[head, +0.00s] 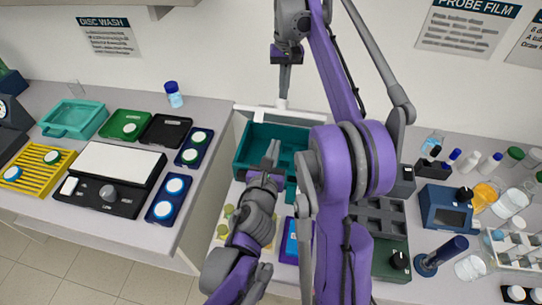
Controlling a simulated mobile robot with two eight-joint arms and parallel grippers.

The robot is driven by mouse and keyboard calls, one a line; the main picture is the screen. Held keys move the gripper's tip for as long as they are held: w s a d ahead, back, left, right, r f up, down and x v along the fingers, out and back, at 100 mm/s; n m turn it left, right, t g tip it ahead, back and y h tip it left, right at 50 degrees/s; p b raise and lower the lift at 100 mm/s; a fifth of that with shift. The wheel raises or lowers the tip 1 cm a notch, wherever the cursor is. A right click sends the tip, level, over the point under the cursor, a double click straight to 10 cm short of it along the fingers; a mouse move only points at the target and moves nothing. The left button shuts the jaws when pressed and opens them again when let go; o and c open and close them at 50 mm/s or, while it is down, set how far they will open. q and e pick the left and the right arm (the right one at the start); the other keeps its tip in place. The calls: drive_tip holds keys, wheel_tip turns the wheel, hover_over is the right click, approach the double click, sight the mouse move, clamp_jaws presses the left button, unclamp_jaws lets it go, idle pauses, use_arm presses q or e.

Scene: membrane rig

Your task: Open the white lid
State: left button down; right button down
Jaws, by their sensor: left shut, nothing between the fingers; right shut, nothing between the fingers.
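A white strip (292,117) with a small white tab runs along the back of the teal bin (252,150) at the middle bench. It looks like the white lid, seen nearly edge-on and raised, but my arm hides part of it and I cannot tell its full angle. My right gripper (284,92) is shut and points down just above the strip's middle; I cannot tell whether it touches. My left gripper (270,156) is shut and empty over the teal bin, in front of the strip.
On the left bench stand a black device with a white top plate (118,160), a yellow rack (32,168) and a teal tray (75,118). Glassware, a blue device (445,208) and bottles crowd the right bench. My purple arm blocks the centre.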

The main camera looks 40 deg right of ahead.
sight(281, 117)
use_arm(q)
drive_tip(key=w+d, duration=0.2)
drive_tip(key=w+d+r, duration=0.1)
drive_tip(key=w+d, duration=0.1)
drive_tip(key=shift+d, duration=0.25)
drive_tip(key=shift+w+d+r, duration=0.25)
drive_tip(key=shift+d+r, duration=0.15)
drive_tip(key=shift+r, duration=0.1)
